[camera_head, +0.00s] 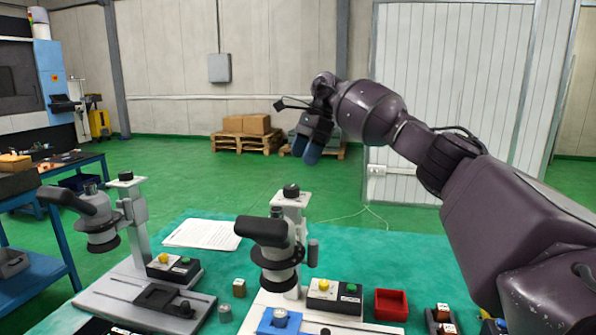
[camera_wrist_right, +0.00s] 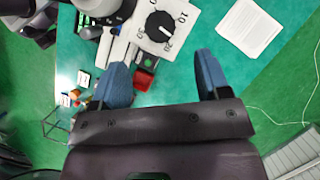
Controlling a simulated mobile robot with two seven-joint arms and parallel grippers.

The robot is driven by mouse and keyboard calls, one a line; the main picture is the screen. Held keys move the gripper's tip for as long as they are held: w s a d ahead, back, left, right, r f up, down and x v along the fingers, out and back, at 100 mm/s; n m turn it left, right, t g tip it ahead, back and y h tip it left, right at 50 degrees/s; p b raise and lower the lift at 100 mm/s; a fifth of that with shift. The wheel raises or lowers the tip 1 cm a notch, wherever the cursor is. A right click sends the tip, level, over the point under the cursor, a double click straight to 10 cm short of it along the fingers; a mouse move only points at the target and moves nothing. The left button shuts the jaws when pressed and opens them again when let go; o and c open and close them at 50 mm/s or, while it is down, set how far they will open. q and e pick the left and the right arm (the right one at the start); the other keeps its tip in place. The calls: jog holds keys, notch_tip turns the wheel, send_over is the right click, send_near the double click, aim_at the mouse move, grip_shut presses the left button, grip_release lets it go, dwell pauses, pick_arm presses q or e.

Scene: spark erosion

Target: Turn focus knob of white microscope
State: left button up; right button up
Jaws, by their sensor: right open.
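The white microscope (camera_head: 268,240) stands at the middle of the teal bench top, with a black eyepiece head. A black knob (camera_head: 291,190) sits on the white top of its column. In the right wrist view this knob (camera_wrist_right: 160,25) shows from above, with a numbered dial around it. My right gripper (camera_head: 306,149) is above the column top, fingers pointing down, apart from the knob. In the wrist view its blue fingers (camera_wrist_right: 160,63) are spread and empty, with the knob beyond the tips. I cannot see my left gripper.
A second, greyer microscope (camera_head: 130,240) stands on the left. A button box (camera_head: 335,296) and a red tray (camera_head: 391,305) lie right of the white microscope's base. A white paper sheet (camera_head: 203,234) lies behind, between the microscopes. The space around the column top looks clear.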

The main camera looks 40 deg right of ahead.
jog(key=shift+v, duration=1.15)
